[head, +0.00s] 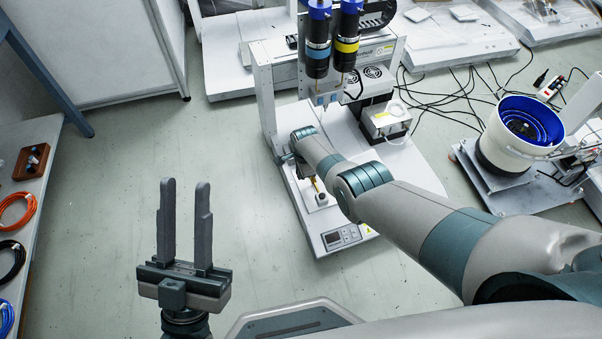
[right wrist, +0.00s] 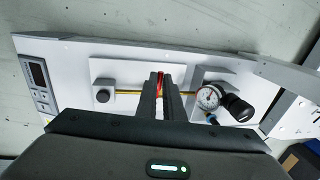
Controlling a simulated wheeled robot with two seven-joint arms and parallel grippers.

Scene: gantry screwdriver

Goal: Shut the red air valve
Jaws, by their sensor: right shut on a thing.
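The red air valve (right wrist: 161,80) shows in the right wrist view as a small red handle on a yellow line. My right gripper (right wrist: 159,88) has its two dark fingers around the handle and is shut on it. Much of the valve is hidden by the fingers, so its turned position cannot be told. In the head view my right arm reaches to the machine, and its hand hides the valve. My left gripper (head: 186,220) is open and empty, with its two grey fingers upright and apart, away from the machine.
A pressure gauge (right wrist: 209,97) with a black knob (right wrist: 237,107) sits just right of the fingers. A control panel (head: 341,237) is on the machine's front corner. Two screwdriver units (head: 318,45) hang above. A white-and-blue bowl feeder (head: 520,135) stands at right. Floor around my left gripper is clear.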

